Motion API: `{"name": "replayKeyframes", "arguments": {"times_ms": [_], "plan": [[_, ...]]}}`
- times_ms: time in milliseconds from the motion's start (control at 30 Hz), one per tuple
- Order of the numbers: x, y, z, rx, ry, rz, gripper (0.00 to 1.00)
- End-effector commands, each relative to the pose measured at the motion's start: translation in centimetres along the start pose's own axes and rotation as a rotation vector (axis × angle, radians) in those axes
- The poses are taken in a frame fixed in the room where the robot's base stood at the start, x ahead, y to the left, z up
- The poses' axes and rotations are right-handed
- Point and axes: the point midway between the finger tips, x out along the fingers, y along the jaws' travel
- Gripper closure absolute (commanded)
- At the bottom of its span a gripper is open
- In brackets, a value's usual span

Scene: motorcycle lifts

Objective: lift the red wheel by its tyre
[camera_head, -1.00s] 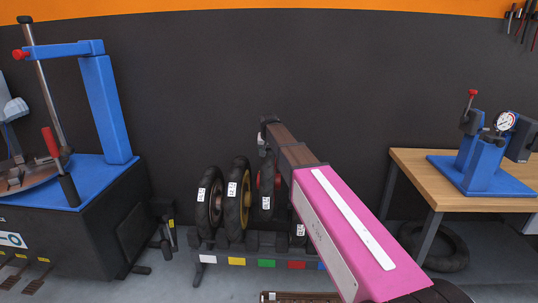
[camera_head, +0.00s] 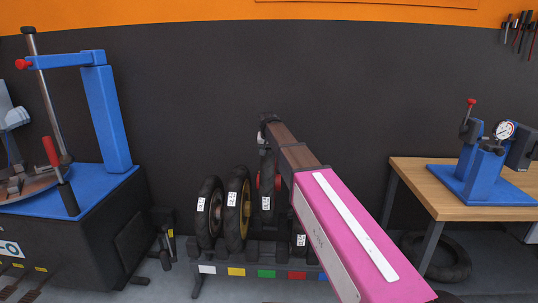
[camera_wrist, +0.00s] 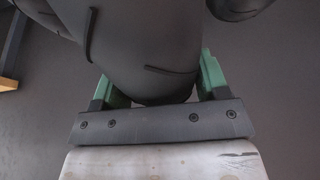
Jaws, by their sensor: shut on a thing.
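The red wheel (camera_head: 267,203), with a dark tyre, a white label and a bit of red hub, hangs under the end of my arm in the head view. It sits higher than its neighbours and looks raised above the rack (camera_head: 252,273); my arm hides part of it. My gripper (camera_wrist: 158,82) is shut on the tyre (camera_wrist: 150,45), with a green finger on each side in the wrist view. The fingertips are hidden behind the tyre there.
Two wheels, a dark one (camera_head: 208,218) and a yellow-rimmed one (camera_head: 236,215), stand in the rack to the left. Another wheel (camera_head: 300,240) is partly hidden at right. A blue tyre machine (camera_head: 105,120) stands left, a wooden bench (camera_head: 425,190) right.

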Motion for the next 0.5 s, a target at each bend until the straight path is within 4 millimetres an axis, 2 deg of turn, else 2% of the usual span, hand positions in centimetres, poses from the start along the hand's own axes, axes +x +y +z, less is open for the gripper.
{"name": "replayKeyframes", "arguments": {"times_ms": [500], "plan": [[-2.5,0.0,-1.2,0.000,0.005,-0.001,0.98]]}}
